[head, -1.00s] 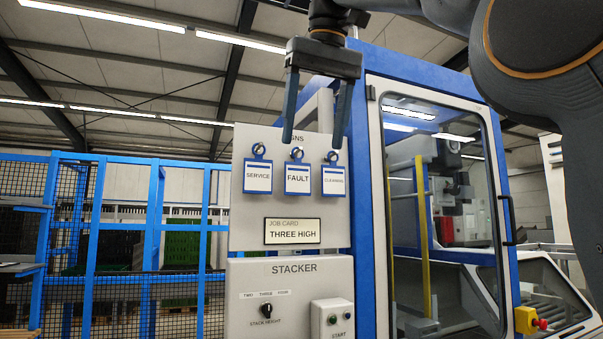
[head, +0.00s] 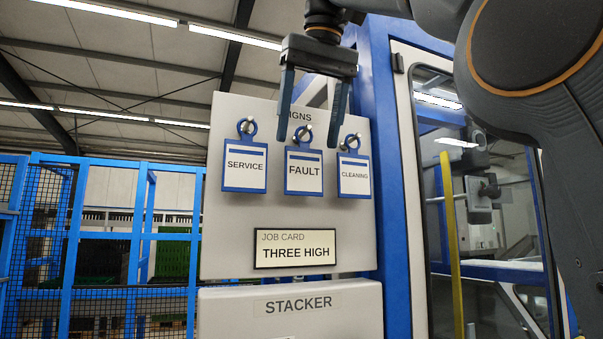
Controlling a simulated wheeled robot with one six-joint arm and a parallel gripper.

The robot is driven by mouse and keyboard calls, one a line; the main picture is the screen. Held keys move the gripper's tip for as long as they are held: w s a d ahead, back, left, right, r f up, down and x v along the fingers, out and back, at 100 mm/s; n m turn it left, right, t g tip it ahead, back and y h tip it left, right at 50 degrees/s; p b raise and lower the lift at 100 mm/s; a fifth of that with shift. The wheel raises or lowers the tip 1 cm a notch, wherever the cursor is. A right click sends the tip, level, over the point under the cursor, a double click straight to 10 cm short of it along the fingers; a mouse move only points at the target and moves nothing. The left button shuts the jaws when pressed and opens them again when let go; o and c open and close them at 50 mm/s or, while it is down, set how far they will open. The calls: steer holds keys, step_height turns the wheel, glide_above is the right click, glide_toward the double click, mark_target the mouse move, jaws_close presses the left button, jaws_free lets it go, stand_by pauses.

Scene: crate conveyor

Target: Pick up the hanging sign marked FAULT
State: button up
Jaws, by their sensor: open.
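The FAULT sign (head: 304,173) is a white card in a blue frame with a ring at its top. It hangs on a peg in the middle of the grey sign board (head: 230,225). The SERVICE sign (head: 244,169) hangs to its left and the CLEANING sign (head: 354,177) to its right. My gripper (head: 309,141) is open and empty and points down. Its two fingers show in front of the board, their tips one on each side of the FAULT sign's ring in the picture. How far they are from the board is hard to tell.
A job card (head: 296,249) reading THREE HIGH sits below the signs. The STACKER panel (head: 345,310) is under the board. A blue-framed machine enclosure (head: 380,110) with a glass door stands close on the right. A blue mesh fence (head: 120,262) stands on the left.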

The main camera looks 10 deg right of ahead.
mark_target(305, 165)
steer(key=shift+x, duration=3.8)
steer(key=shift+s, duration=0.1)
steer(key=c, duration=0.8)
